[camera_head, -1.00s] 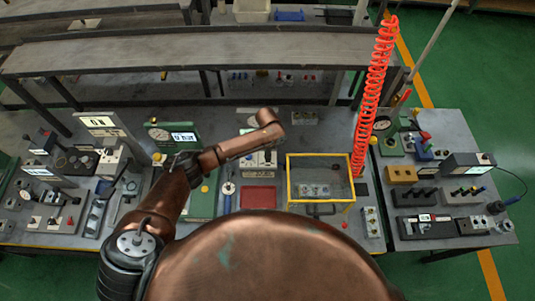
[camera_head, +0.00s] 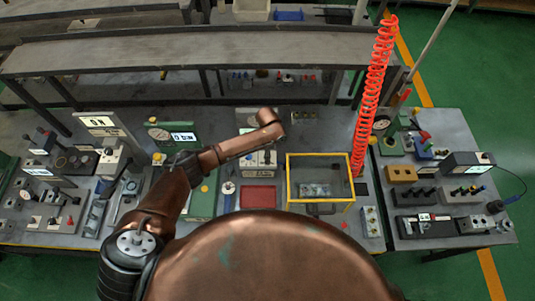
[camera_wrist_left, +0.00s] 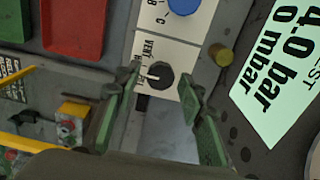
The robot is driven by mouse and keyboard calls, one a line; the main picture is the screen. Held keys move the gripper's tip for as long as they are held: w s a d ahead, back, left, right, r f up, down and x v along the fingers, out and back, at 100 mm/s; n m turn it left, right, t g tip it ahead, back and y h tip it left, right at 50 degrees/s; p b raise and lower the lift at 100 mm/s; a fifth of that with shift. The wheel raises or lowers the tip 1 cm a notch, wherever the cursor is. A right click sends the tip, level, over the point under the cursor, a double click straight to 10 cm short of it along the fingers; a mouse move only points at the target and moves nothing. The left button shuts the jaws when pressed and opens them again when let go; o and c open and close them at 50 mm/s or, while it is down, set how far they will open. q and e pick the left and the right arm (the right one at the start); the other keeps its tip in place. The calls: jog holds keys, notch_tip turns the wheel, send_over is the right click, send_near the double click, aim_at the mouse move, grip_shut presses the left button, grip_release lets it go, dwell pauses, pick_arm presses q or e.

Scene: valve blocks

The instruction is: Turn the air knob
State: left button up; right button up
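In the left wrist view, a black round knob (camera_wrist_left: 160,75) with a white pointer line sits on a white plate beside lettering that reads VENT. My left gripper (camera_wrist_left: 158,84) has two green-padded fingers, spread apart, one on each side of the knob. I cannot tell whether either finger touches it. In the head view, my left arm (camera_head: 235,148) reaches over the bench to the white panel (camera_head: 250,160) behind the red tray; the fingers are too small to make out there. My right gripper is not in view.
A blue knob (camera_wrist_left: 184,5) and a brass-coloured knob (camera_wrist_left: 221,54) are close to the fingers. A display (camera_wrist_left: 285,65) reads 4.0 bar, 0 mbar. A yellow-framed clear box (camera_head: 320,156), a red tray (camera_head: 258,196) and a red coiled hose (camera_head: 372,95) stand nearby.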

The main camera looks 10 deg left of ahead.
pick_arm(q)
jog(key=shift+o, duration=0.2)
jog(key=shift+r, duration=0.15)
notch_tip(320, 180, up, 12)
dwell(0.5)
dwell(0.4)
